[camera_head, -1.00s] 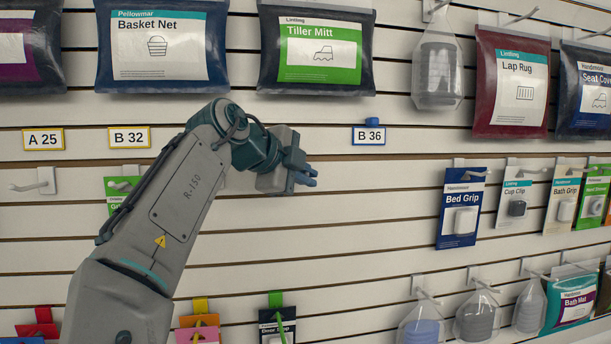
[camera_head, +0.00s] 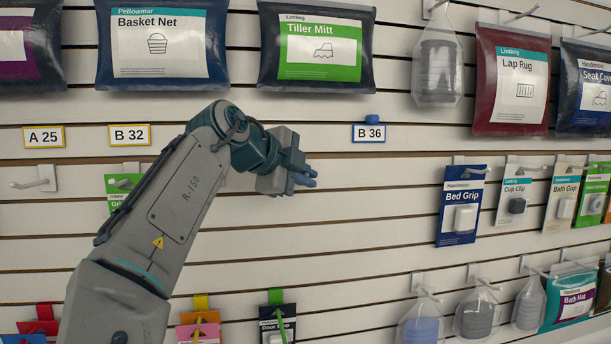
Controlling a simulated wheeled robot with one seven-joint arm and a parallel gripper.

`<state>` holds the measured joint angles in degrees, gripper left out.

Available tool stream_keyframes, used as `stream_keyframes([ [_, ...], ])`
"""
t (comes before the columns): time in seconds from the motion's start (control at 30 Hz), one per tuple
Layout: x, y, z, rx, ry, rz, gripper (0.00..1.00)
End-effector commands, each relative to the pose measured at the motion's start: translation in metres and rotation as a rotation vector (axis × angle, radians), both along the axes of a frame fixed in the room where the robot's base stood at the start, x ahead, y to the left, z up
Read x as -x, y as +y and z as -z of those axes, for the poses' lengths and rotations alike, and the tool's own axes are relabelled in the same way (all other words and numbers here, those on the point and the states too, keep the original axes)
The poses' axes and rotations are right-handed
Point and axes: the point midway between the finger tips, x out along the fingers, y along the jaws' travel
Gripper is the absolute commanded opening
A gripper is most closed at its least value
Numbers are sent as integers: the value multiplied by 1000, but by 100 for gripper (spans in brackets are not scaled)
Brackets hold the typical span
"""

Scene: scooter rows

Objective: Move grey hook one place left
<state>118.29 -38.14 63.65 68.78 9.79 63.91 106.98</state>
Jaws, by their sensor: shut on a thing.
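My gripper (camera_head: 303,179), with blue fingertips, is at the wall's middle row, below and left of the B 36 label (camera_head: 369,133). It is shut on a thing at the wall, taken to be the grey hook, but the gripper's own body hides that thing. I cannot tell whether it still sits in a slat groove. An empty pale grey hook (camera_head: 36,180) is in the wall at the far left, under the A 25 label (camera_head: 43,137). The B 32 label (camera_head: 129,135) is above a hook with a green packet (camera_head: 117,194), partly behind my arm.
The slatted wall (camera_head: 370,215) is bare between my gripper and the Bed Grip packet (camera_head: 461,206). Basket Net (camera_head: 162,45) and Tiller Mitt (camera_head: 317,45) bags hang above. Door Stop (camera_head: 277,325) and other packets hang below. More packets and clear bags are at the right.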

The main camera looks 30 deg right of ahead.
Motion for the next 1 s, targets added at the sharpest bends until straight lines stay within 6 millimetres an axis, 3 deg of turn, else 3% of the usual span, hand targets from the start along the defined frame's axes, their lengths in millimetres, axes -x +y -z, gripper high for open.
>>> stream_keyframes([
  [0.03,-1,1,1,-1,0,-3,0],
  [0.13,-1,1,1,-1,0,-3,32],
  [0.57,3,10,-4,1,-1,-3,33],
  [1.0,38,89,-43,3,-1,-4,33],
])
